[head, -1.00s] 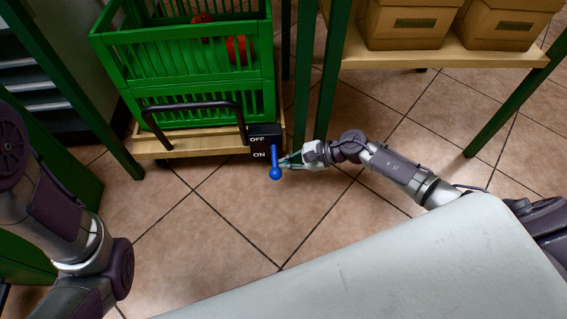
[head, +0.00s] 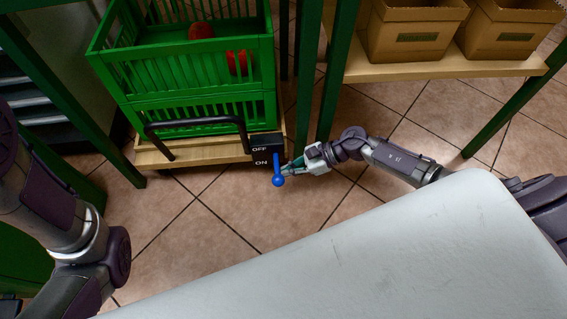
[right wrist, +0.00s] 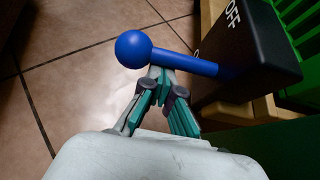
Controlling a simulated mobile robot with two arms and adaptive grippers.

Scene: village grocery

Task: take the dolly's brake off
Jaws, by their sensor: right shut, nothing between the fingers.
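The dolly (head: 205,149) is a low wooden platform with a black handle (head: 190,122), at the upper left of the head view. A black brake box (head: 265,143) marked OFF above and ON below sits at its right corner. The blue brake lever (head: 277,168) with a ball end points down, at the ON side. My right gripper (head: 286,171) is just right of the lever. In the right wrist view its fingertips (right wrist: 160,72) are together, close against the blue lever (right wrist: 190,64); whether they touch cannot be told. My left arm is at the left; its gripper is out of view.
Green crates (head: 190,95) with red items stand on the dolly. A shelf (head: 440,68) with cardboard boxes (head: 412,30) is at the upper right, and green posts (head: 328,90) stand just behind my right gripper. The tiled floor (head: 215,225) in front is clear.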

